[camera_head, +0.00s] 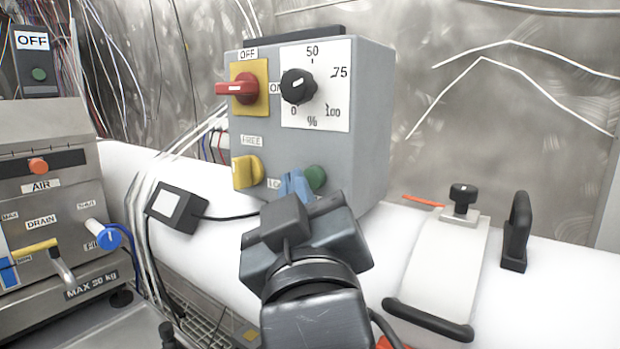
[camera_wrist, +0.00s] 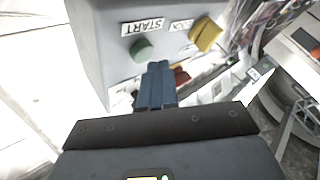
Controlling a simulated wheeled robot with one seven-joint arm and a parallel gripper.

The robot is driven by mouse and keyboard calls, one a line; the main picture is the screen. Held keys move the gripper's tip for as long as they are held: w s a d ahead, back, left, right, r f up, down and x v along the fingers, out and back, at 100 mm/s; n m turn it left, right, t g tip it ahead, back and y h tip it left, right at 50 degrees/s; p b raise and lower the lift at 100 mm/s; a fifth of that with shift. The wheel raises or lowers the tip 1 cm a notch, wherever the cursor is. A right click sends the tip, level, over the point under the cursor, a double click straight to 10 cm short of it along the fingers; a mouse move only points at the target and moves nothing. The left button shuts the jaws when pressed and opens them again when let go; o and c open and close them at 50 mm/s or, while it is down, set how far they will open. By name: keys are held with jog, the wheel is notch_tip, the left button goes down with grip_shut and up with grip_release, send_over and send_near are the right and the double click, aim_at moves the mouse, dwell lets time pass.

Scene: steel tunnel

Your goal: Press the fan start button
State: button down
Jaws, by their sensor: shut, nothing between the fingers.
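A green round button (camera_head: 316,178) sits low on the front of a grey control box (camera_head: 372,120). In the wrist view the green button (camera_wrist: 141,50) is beside a label reading START (camera_wrist: 142,26). My gripper (camera_head: 295,186) has blue fingers that are shut with nothing between them. In the head view the fingertips are just left of the button and overlap the box front. In the wrist view the fingertips (camera_wrist: 157,68) are close to the button, offset to its lower right. I cannot tell whether they touch the box. Part of a label is hidden behind the gripper in the head view.
The box also has a red switch (camera_head: 243,89) on a yellow plate, a black percent dial (camera_head: 298,86) and a yellow knob (camera_head: 247,171). A black-and-white device (camera_head: 176,207) lies on the white pipe at left. A clamp with a black handle (camera_head: 427,319) is at right.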

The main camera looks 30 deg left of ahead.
jog(key=shift+w, duration=0.55)
dwell(0.4)
jog(key=shift+s, duration=0.65)
jog(key=s, duration=0.6)
jog(key=shift+a, duration=0.25)
dwell(0.9)
